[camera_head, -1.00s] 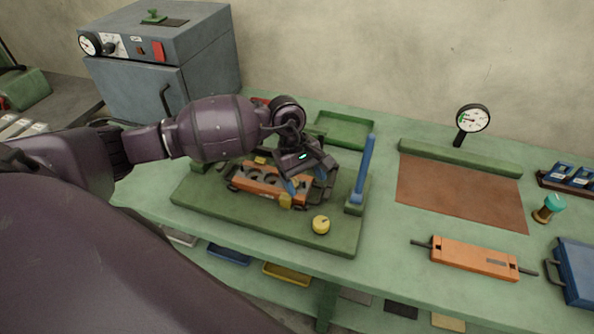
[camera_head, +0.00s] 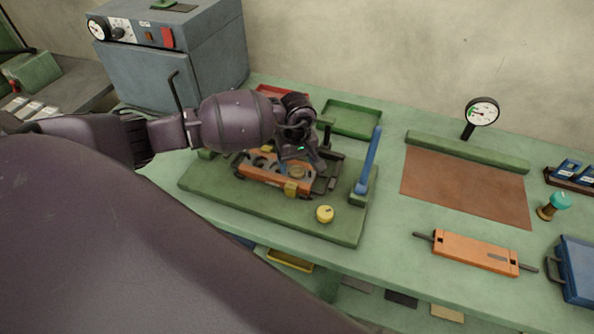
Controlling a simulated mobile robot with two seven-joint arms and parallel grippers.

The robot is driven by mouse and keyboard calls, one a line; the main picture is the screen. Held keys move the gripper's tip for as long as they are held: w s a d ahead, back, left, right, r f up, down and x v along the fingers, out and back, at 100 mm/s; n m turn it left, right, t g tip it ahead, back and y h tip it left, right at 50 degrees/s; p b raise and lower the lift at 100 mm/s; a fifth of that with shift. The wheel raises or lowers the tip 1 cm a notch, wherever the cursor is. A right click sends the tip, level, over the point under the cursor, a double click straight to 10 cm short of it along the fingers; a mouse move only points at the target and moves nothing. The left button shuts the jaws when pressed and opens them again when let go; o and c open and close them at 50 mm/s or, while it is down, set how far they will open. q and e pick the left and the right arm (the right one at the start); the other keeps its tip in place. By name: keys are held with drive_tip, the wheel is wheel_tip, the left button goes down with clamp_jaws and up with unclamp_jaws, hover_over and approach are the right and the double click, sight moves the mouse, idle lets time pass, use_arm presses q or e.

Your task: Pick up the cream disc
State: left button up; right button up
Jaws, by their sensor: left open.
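The block has several round dark openings and yellow clamps, and sits on a green base plate (camera_head: 225,199). My left gripper (camera_head: 303,163) is open, pointing down just above and behind the tan piece. Its fingers are dark and partly hidden, and I cannot tell whether they touch anything. My right gripper is not in view.
A green tray (camera_head: 352,118) lies behind. A brown mat (camera_head: 465,186) and an orange bar tool (camera_head: 474,252) lie to the right.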

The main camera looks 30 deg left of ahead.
sight(296, 172)
use_arm(q)
drive_tip(key=shift+f, duration=1.45)
drive_tip(key=shift+s+f, duration=0.1)
drive_tip(key=c, duration=1)
